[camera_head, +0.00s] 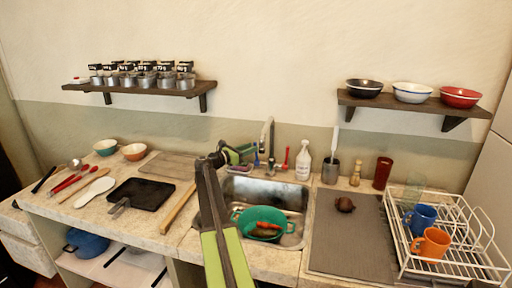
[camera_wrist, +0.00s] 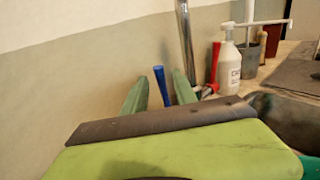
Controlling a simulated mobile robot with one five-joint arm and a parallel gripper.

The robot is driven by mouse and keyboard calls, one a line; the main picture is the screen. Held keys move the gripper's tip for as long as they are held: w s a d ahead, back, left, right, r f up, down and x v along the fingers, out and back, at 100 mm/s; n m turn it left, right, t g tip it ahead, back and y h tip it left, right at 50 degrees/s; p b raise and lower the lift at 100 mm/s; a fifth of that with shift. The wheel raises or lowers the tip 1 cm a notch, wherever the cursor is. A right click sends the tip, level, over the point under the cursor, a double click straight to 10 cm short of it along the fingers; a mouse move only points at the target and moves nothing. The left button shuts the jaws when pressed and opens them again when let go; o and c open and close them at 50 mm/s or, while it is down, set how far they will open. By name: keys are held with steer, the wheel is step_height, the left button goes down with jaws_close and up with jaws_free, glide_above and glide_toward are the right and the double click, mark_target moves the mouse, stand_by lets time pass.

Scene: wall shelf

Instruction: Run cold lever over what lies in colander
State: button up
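The teal colander (camera_head: 240,222) sits in the metal sink (camera_head: 291,196) with orange-red and green pieces, perhaps carrots (camera_head: 266,228), in it. The tall faucet (camera_head: 268,133) stands behind the sink and also shows in the wrist view (camera_wrist: 186,40). The blue cold lever (camera_wrist: 161,84) stands upright left of the faucet, and the red lever (camera_wrist: 215,62) is to its right. My gripper (camera_wrist: 160,92) is open, its two green fingertips to either side of the blue lever in the picture. Contact cannot be told. In the head view my gripper (camera_head: 242,153) is at the back of the sink.
A white soap bottle (camera_head: 303,162) and a utensil pot (camera_head: 330,172) stand right of the faucet. A dish rack (camera_head: 447,235) with mugs is at the right. A black pan (camera_head: 143,193) and cutting board (camera_head: 169,166) lie left. Wall shelves hang above.

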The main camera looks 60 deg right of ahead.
steer(key=shift+x, duration=1.95)
steer(key=shift+c, duration=0.4)
jaws_close()
